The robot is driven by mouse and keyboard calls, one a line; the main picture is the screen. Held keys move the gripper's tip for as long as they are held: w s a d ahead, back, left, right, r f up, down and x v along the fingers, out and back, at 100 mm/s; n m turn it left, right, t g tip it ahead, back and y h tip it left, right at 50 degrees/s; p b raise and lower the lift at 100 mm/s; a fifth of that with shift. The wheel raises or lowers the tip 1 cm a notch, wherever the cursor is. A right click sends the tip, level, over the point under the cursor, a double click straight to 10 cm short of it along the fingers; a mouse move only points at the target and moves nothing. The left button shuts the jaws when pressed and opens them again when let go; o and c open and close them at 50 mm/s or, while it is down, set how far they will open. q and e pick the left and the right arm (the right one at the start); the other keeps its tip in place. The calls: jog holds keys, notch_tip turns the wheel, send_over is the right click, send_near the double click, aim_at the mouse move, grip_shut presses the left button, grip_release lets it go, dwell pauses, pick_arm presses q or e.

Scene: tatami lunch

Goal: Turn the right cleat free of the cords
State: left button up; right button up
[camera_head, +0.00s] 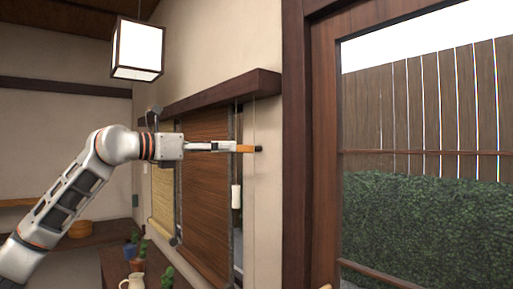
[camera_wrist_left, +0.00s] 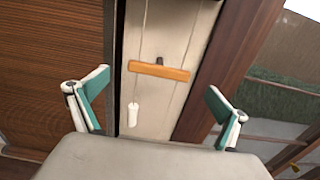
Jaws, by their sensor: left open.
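The right cleat is an orange wooden bar on a dark stub on the beige wall strip right of the window; in the left wrist view the cleat (camera_wrist_left: 159,70) lies nearly level, its right end slightly lower. Thin pale cords (camera_wrist_left: 145,22) run down past its left part and right end; whether they catch on it is hard to tell. A white cord pull (camera_wrist_left: 133,115) hangs below its left end. In the head view my left gripper (camera_head: 228,147) points right at the cleat (camera_head: 245,148). The gripper is open, its fingers spread to either side of the bar.
A brown slatted blind (camera_head: 205,190) covers the window to the left, under a dark wooden ledge (camera_head: 220,92). A dark post (camera_head: 296,160) and glass door stand to the right. Potted plants (camera_head: 133,245) and a pale jug (camera_head: 132,281) are below. A lantern (camera_head: 137,48) hangs above.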

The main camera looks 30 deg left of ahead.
aim_at(239, 147)
pick_arm(q)
jog(key=shift+p+x, duration=0.95)
jog(key=shift+x, duration=2.75)
jog(key=shift+f, duration=0.1)
jog(key=c, duration=1)
